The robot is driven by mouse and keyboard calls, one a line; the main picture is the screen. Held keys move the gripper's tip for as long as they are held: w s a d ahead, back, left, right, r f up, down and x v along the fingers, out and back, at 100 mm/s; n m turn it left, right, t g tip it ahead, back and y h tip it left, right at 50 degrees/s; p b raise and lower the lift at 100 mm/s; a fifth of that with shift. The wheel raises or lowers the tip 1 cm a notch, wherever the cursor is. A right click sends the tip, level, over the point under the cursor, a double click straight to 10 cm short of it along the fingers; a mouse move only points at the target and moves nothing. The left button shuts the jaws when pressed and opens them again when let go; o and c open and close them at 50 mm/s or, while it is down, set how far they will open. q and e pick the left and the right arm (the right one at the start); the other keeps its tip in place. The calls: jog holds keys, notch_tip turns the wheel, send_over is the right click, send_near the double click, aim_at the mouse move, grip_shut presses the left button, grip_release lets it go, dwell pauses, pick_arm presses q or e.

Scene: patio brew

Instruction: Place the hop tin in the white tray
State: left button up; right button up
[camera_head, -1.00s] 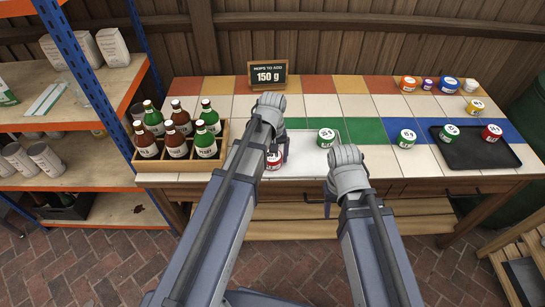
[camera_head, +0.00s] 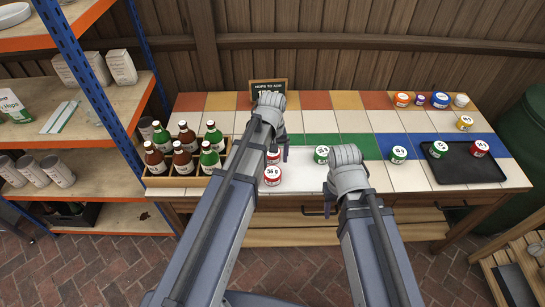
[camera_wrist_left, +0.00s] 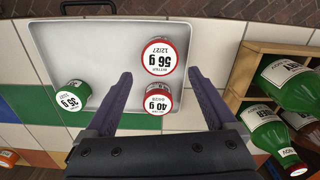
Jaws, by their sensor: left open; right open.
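The white tray (camera_head: 302,181) lies at the front middle of the tiled table. Two red-banded tins stand at its left side: a 56 g tin (camera_head: 272,176) nearer the front edge and a 40 g tin (camera_head: 273,157) behind it.
A wooden crate of bottles (camera_head: 174,182) stands left of the tray. A black tray (camera_head: 450,174) with two tins is at the right, with a green tin (camera_head: 398,154) beside it. Several small tins stand at the back right. A sign (camera_head: 262,88) stands at the back.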

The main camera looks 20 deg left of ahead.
pick_arm(q)
jog(key=s+d+r+m+y+p, duration=0.1)
jog(key=s+d+r+m+p, duration=0.1)
jog(key=s+d+m, duration=0.6)
jog(key=s+d+r, duration=0.1)
jog(key=s+d, duration=0.1)
jog(key=s, duration=0.4)
jog(key=shift+s+d+r, duration=0.15)
jog(key=shift+s+d, duration=0.05)
jog(key=shift+d, duration=0.05)
pick_arm(e)
notch_tip(320, 180, up, 3)
jog(key=shift+r, duration=0.1)
